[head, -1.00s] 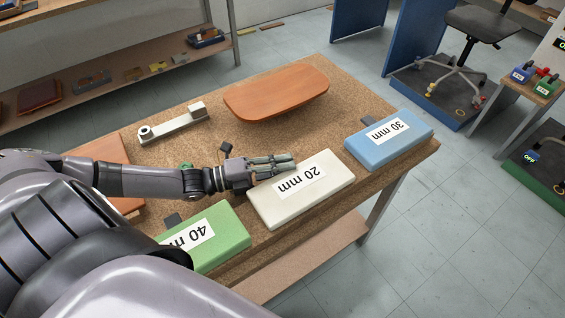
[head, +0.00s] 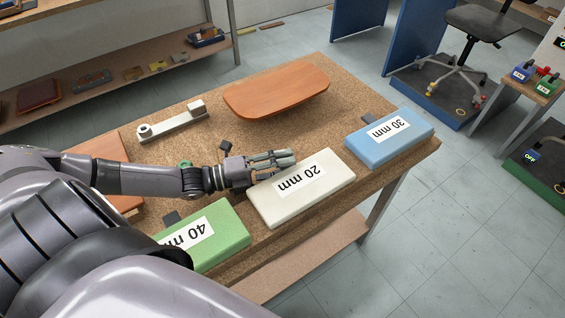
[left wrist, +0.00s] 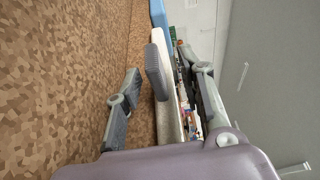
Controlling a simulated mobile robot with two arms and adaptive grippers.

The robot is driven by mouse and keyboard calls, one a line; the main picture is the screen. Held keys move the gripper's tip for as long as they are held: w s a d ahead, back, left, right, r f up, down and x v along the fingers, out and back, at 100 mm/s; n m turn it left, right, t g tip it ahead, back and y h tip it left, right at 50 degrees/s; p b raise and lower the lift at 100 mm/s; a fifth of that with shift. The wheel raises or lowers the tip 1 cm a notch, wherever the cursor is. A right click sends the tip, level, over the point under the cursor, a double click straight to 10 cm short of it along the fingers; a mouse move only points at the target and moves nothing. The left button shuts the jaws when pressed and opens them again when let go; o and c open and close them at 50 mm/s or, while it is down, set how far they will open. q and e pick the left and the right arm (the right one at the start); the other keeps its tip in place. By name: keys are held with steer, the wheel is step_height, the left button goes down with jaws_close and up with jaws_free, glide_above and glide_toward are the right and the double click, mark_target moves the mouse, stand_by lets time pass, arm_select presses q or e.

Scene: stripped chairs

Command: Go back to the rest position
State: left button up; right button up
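My left gripper (head: 288,158) is over the bench at the back left edge of the white block marked 20 mm (head: 318,192). In the left wrist view its two fingers stand apart. The white block (left wrist: 164,112), with a dark grey tab (left wrist: 155,72) at its near end, shows between them, and I see no grip on it. My left arm reaches in low from the left. My right gripper is in neither view.
Floor at the right is clear near the bench.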

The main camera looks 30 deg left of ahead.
arm_select(q)
steer(key=p+v, duration=0.1)
steer(key=v, duration=0.6)
steer(key=shift+s+a, duration=0.15)
steer(key=shift+s, duration=0.05)
